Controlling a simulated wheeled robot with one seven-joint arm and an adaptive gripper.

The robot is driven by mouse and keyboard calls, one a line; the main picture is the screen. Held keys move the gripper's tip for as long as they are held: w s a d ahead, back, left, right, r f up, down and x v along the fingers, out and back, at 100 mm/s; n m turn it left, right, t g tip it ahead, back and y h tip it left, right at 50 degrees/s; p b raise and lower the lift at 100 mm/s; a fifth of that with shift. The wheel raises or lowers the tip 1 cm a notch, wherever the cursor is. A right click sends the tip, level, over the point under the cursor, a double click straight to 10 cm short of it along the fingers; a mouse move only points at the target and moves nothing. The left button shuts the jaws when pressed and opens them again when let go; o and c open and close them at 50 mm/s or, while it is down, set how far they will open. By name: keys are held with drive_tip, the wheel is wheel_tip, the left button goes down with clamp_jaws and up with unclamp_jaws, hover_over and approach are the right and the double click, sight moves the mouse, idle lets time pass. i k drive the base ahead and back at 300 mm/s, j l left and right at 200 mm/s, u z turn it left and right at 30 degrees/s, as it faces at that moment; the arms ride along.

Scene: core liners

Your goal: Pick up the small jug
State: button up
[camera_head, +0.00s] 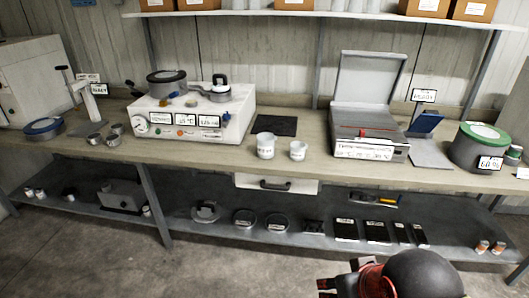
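Two white jugs stand upright side by side on the long workbench. The smaller one (298,150) is on the right, near the bench's front edge. The larger one (265,146), with red marking on its side, is just to its left with a narrow gap between. Part of my arm, dark and rounded with red parts, shows at the bottom edge, below and to the right of the small jug and well apart from it. I cannot make out my gripper's fingers clearly or tell whether they are open.
The workbench (220,157) carries a white heater box (190,114) with a pot and pan at left. An open grey case (368,95) stands right of the jugs, and a green-topped drum (478,147) farther right. A lower shelf (300,218) holds dark items. A dark mat (275,126) lies behind the jugs.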

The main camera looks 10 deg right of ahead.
sight(298, 151)
drive_tip(key=i+j, duration=0.1)
drive_tip(key=i, duration=0.15)
drive_tip(key=i+j, duration=0.15)
drive_tip(key=i, duration=0.15)
drive_tip(key=i+j+z, duration=0.1)
drive_tip(key=z, duration=0.3)
drive_tip(key=i+j+z, duration=0.2)
drive_tip(key=z, duration=0.15)
drive_tip(key=i+j+z, duration=0.2)
drive_tip(key=z, duration=0.6)
